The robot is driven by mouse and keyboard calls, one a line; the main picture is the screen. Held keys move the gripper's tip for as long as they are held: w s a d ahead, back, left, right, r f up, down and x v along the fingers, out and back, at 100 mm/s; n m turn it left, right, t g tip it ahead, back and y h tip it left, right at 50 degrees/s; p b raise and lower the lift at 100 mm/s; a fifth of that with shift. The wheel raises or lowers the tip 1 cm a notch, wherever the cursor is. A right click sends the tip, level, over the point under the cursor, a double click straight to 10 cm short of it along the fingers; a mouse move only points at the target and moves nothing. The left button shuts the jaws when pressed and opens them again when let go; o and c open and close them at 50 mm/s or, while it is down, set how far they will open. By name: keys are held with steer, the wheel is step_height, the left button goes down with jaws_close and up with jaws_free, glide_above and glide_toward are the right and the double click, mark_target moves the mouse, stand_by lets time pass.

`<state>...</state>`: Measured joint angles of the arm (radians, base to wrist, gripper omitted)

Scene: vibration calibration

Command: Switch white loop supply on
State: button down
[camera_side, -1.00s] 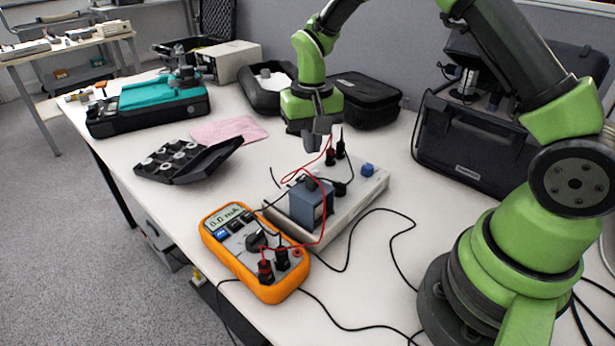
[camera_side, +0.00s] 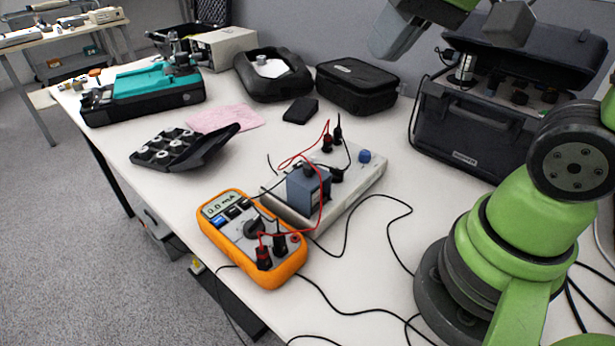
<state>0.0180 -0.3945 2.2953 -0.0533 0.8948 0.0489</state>
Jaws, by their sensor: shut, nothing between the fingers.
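The white loop supply (camera_side: 350,197) lies on the white table near the middle, a low, long box with a blue knob (camera_side: 364,156) at its far right end. A red and a black plug stand in its top, with leads running from them. A blue-grey block (camera_side: 308,188) sits on or against its near left part. An orange multimeter (camera_side: 255,238) in front reads 0.0 mA. My gripper (camera_side: 382,48) is a grey shape at the top edge, partly cut off, shut and empty, well above and apart from the supply.
A black case (camera_side: 470,140) stands to the right. Loose black cables cross the table at front right. Behind are a small black block (camera_side: 300,110), a black pouch (camera_side: 357,87), a pink cloth (camera_side: 225,117) and an open black box (camera_side: 180,150) of round parts.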

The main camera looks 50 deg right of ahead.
steer(key=shift+n+t+y, duration=0.3)
steer(key=shift+t, duration=0.6)
steer(key=s, duration=0.2)
steer(key=s+a, duration=0.1)
steer(key=s, duration=0.2)
steer(key=shift+s+r, duration=0.1)
steer(key=shift+s, duration=0.25)
steer(key=w+d+n+g+h, duration=0.15)
steer(key=w+n+g, duration=0.25)
steer(key=w+n, duration=0.7)
steer(key=w+d+f+n+g, duration=0.4)
steer(key=w+f+n, duration=0.7)
steer(key=f, duration=0.1)
steer(key=shift+w+g, duration=0.3)
steer(key=shift+w, duration=0.05)
steer(key=shift+h, duration=0.25)
